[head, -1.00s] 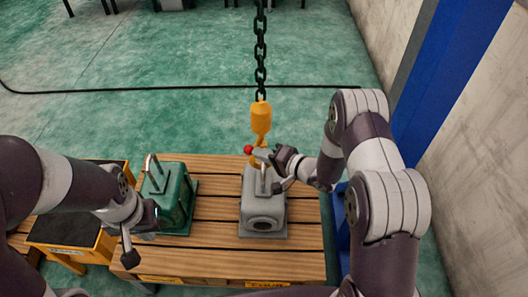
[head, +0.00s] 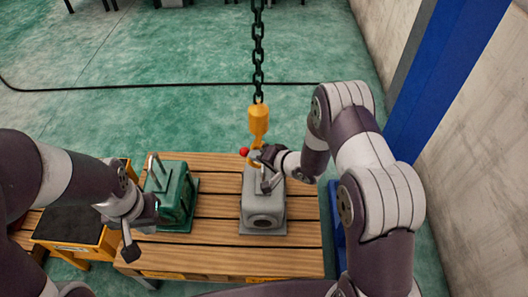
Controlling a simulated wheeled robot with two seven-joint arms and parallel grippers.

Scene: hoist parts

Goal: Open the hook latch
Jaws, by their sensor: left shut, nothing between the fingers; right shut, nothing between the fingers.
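A yellow hoist hook (head: 258,121) hangs from a dark chain above a grey housing (head: 263,213) on the wooden pallet. A small red knob (head: 244,152) shows at the left of the hook, by the latch. My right gripper (head: 268,184) is shut and sits just right of and below the hook, in front of the top of the grey housing. The gripper and wrist cover part of the hook's lower end, so I cannot tell whether they touch or how the latch stands. My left gripper (head: 128,250) is shut and empty, left of the green housing.
A green housing (head: 172,197) with a metal loop on top stands on the slatted wooden pallet (head: 220,258). A yellow and black stand (head: 70,228) is at the left. A blue post (head: 430,90) and a wall are at the right.

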